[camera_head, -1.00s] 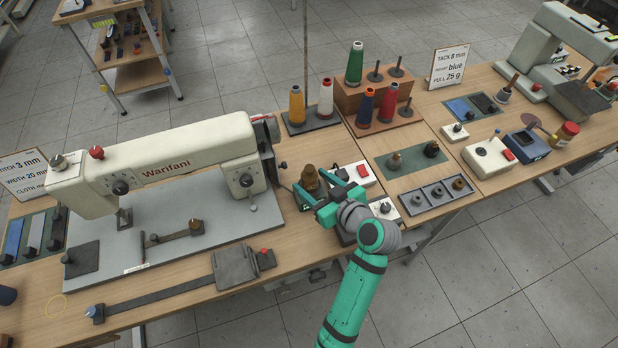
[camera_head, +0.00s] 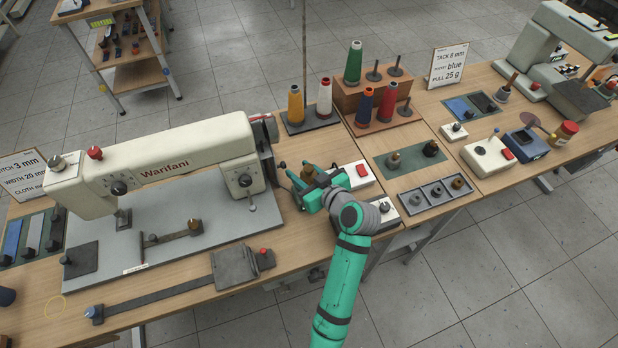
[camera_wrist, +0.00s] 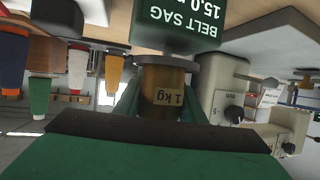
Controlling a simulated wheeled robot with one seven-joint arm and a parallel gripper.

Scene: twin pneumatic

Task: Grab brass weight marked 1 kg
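The brass weight (camera_head: 307,173) stands at the right of the large sewing machine, partly hidden by my gripper. In the wrist view, which looks upside down, the brass weight (camera_wrist: 164,80) carries a label reading 1 kg. My gripper (camera_head: 311,190) reaches it from the front right, with its green fingers on both sides of the weight. In the wrist view the fingers (camera_wrist: 163,103) flank the weight closely. I cannot tell whether they touch it or grip it.
The sewing machine (camera_head: 180,165) is close on the left. A white box with a red button (camera_head: 360,173) stands just right of my gripper. Thread cones, such as the yellow one (camera_head: 296,104), stand behind. A dark green BELT SAG sign (camera_wrist: 178,25) is near the weight.

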